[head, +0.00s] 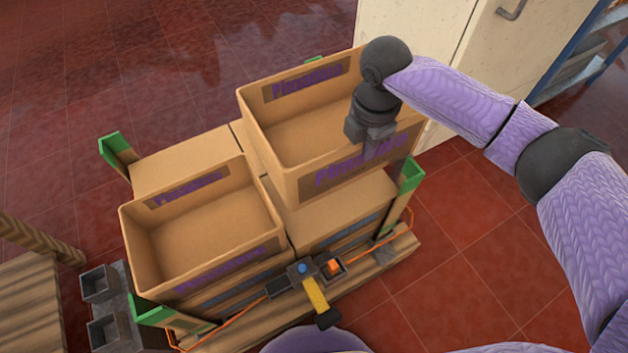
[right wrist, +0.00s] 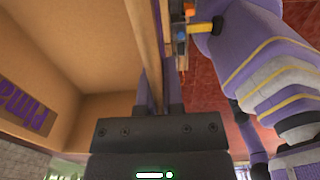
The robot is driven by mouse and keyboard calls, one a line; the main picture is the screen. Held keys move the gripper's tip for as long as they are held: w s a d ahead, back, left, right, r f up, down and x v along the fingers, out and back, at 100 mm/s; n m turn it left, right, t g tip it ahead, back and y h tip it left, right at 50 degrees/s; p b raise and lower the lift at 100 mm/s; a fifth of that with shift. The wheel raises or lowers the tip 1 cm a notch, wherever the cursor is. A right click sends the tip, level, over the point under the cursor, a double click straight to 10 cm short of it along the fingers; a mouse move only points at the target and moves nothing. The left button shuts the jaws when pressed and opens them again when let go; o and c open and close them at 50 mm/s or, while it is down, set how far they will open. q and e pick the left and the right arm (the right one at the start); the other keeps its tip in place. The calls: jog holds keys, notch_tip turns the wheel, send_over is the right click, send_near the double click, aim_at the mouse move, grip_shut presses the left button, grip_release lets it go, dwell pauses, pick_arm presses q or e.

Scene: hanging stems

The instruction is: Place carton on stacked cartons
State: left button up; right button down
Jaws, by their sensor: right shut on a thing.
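My right gripper (head: 372,140) is shut on the near wall of an open, empty brown carton (head: 292,180) with purple lettering. In the right wrist view its fingers (right wrist: 160,92) straddle the carton wall, with the carton's inside (right wrist: 70,50) to the left. The held carton is over the right-back part of the stacked cartons (head: 340,212); I cannot tell whether it touches them. Another open, empty carton (head: 152,250) sits on the front-left of the stack. A bare closed top (head: 185,155) shows behind it. My left gripper is not in view.
The stack stands on a wooden pallet (head: 405,252) with green corner guards (head: 115,146) and an orange strap. A yellow-handled strap tool (head: 315,295) is at the near side. A pale cabinet (head: 430,50) stands behind. Red tiled floor is clear at right.

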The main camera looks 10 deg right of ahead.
pick_arm(q)
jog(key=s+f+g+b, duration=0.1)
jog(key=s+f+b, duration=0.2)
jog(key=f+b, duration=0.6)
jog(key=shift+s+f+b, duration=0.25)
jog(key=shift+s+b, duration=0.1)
jog(key=shift+b, duration=0.3)
pick_arm(e)
notch_tip(320, 180, down, 17)
jog(key=shift+f, duration=0.2)
jog(key=shift+f, duration=0.1)
jog(key=c, duration=0.8)
grip_release()
jog(key=shift+o, duration=0.2)
notch_tip(320, 180, up, 12)
jog(key=p, duration=0.8)
jog(key=shift+r, duration=0.2)
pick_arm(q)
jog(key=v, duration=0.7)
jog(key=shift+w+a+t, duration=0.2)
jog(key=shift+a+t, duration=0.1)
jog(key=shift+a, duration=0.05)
pick_arm(e)
jog(key=shift+f, duration=0.1)
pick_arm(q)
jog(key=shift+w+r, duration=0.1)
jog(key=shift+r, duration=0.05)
